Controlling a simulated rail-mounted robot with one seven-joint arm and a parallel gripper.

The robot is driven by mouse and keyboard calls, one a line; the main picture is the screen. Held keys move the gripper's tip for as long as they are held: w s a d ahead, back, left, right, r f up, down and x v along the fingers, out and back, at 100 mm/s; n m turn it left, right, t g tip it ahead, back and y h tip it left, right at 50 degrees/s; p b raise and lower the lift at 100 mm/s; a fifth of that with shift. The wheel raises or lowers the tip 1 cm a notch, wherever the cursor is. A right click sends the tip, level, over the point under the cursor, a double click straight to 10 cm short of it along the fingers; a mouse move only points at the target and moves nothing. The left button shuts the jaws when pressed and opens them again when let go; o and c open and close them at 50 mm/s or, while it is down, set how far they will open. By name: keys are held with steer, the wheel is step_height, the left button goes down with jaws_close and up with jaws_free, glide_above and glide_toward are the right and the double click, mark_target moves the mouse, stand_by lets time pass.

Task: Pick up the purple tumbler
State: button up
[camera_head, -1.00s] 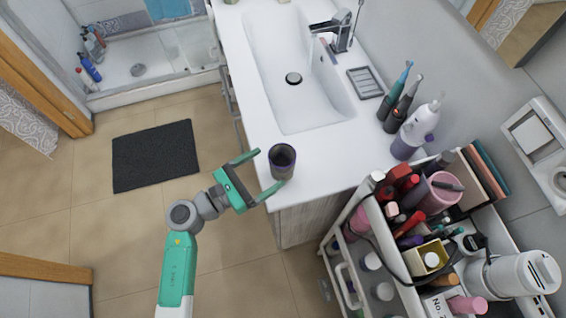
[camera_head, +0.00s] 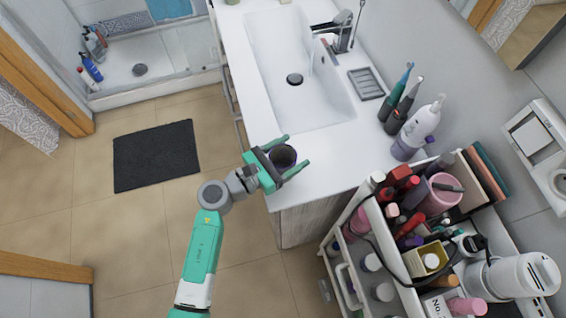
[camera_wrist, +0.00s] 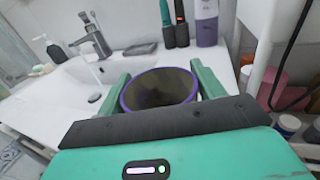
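The purple tumbler (camera_head: 283,155) is a dark, open-topped cup with a purple rim. It stands upright near the front corner of the white counter (camera_head: 316,172). My gripper (camera_head: 295,150) reaches over the counter from the left, with one green finger on each side of the tumbler. In the wrist view the tumbler (camera_wrist: 158,90) fills the space between the fingers, which appear to press against its sides. The fingers and palm hide part of its outer wall. I see no clear gap between its base and the counter.
A sink basin (camera_head: 290,75) with a faucet (camera_head: 342,32) lies behind the tumbler. Toothbrushes (camera_head: 397,95) and a lilac pump bottle (camera_head: 416,132) stand along the wall. A crowded cosmetics cart (camera_head: 400,262) stands at the right. Counter around the tumbler is clear.

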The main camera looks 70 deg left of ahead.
steer(key=c, duration=0.5)
steer(key=shift+c, duration=0.2)
steer(key=shift+r, duration=0.1)
